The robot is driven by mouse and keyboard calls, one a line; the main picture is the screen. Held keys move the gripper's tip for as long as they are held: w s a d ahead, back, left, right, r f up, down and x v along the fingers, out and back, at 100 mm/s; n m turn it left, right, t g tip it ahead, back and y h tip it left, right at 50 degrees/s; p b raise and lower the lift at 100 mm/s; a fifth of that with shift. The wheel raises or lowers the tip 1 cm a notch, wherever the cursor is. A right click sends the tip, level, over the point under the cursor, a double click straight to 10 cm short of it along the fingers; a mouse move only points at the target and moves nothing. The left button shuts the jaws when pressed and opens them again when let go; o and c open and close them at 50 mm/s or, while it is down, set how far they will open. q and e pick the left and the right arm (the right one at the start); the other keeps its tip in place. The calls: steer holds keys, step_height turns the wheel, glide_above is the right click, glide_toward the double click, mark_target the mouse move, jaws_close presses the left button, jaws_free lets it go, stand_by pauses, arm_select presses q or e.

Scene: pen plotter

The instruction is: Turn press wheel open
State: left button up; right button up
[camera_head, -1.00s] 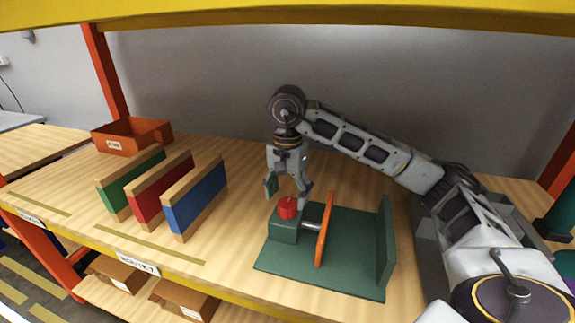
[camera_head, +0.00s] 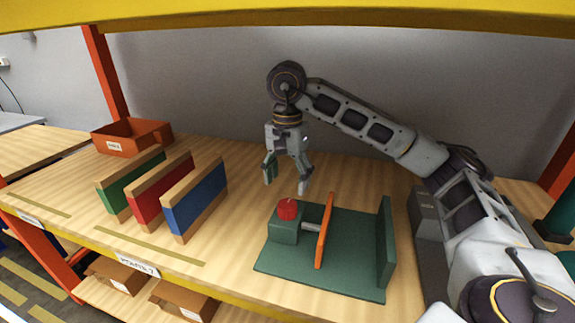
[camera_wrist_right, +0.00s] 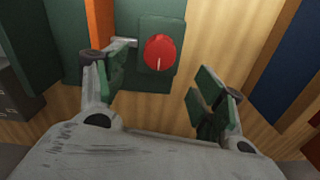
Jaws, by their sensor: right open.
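The red press wheel (camera_head: 287,209) sits on top of a green block at the left end of the green press (camera_head: 345,272). An orange plate (camera_head: 323,231) stands upright on the press, joined to the block by a short grey rod. My right gripper (camera_head: 285,189) is open and empty, above and behind the wheel, clear of it. In the right wrist view the wheel (camera_wrist_right: 160,52) shows from above with a pale line on it, beyond the open fingers (camera_wrist_right: 155,88). My left gripper is not in view.
Green, red and blue panels (camera_head: 196,199) with wooden edges stand on the shelf to the left. An orange bin (camera_head: 131,137) is at the back left. A yellow beam (camera_head: 287,18) crosses above. Bare shelf lies between the blue panel and the press.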

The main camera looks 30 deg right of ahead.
steer(key=shift+r, duration=1.65)
